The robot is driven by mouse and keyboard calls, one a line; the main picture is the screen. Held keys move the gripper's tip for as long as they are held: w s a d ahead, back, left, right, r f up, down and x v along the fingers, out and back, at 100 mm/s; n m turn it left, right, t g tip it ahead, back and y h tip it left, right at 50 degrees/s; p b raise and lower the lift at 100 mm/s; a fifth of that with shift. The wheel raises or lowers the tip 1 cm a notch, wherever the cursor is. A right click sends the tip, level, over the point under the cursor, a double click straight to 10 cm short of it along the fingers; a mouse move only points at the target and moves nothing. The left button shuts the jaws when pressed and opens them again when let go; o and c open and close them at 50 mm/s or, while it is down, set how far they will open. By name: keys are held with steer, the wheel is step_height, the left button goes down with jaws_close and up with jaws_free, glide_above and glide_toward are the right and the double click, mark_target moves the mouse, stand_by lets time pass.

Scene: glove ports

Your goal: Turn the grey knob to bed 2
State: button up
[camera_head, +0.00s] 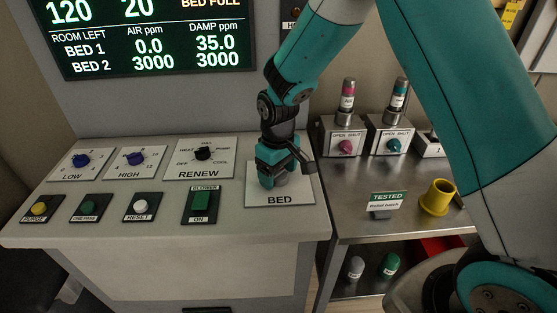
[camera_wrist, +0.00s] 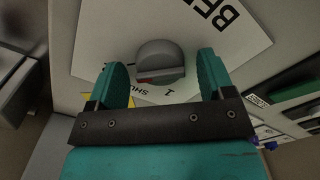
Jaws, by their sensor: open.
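The grey knob (camera_wrist: 160,57) sits on the white BED plate (camera_wrist: 105,35) in the wrist view, with a small red mark at its lower left edge. A "1" and part of the word SHUT are printed on the plate near it. My gripper (camera_wrist: 162,68) is open, with one teal finger on each side of the knob and visible gaps between. In the head view my gripper (camera_head: 275,168) is down over the BED plate (camera_head: 298,196) and hides most of the knob. Whether the fingers touch it there cannot be told.
Left of the plate are the RENEW knob (camera_head: 203,153), the blue HIGH knob (camera_head: 135,158) and LOW knob (camera_head: 81,160), and the green BLOWER switch (camera_head: 200,202). A steel bench (camera_head: 350,225) with a yellow cup (camera_head: 437,197) stands right. The screen (camera_head: 150,35) lists BED 1 and BED 2.

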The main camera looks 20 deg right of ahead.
mark_target(278, 172)
step_height(278, 172, up, 17)
steer(key=b, duration=0.2)
steer(key=shift+r, duration=0.15)
stand_by(0.3)
steer(key=s+a+n+y, duration=0.1)
steer(key=s+a+y, duration=0.1)
steer(key=s, duration=1)
steer(key=s+a+y, duration=0.2)
steer(key=s, duration=1)
steer(key=shift+s+a+r+n, duration=0.25)
steer(key=shift+s+r+n, duration=0.05)
steer(key=shift+s+n, duration=0.1)
